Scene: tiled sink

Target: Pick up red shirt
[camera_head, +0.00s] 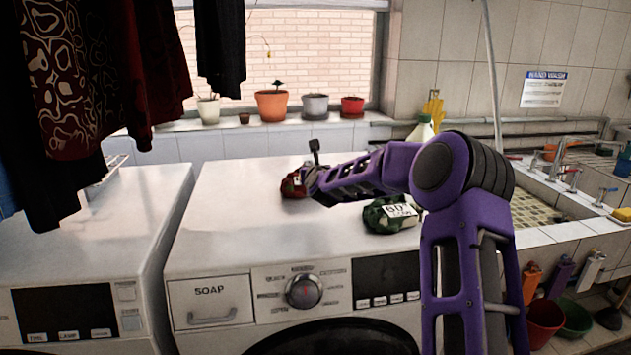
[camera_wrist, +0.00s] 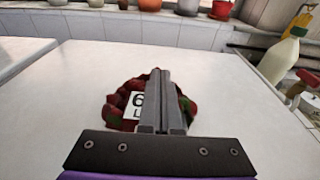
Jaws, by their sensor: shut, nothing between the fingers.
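The red shirt (camera_wrist: 117,103) is a crumpled dark red bundle with some green and a white label, lying on top of the white washing machine. In the head view the red shirt (camera_head: 292,186) is partly hidden behind my gripper (camera_head: 312,182). In the wrist view my gripper (camera_wrist: 164,72) is shut and empty, with its fingers together in front of the shirt and covering its middle. I cannot tell whether the fingers touch the cloth.
A green camouflage bundle with a white label (camera_head: 392,215) lies right of the shirt, below my arm. Flower pots (camera_head: 272,105) stand on the sill behind. The machine top (camera_head: 235,225) is clear at left. Dark clothes (camera_head: 95,80) hang at upper left.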

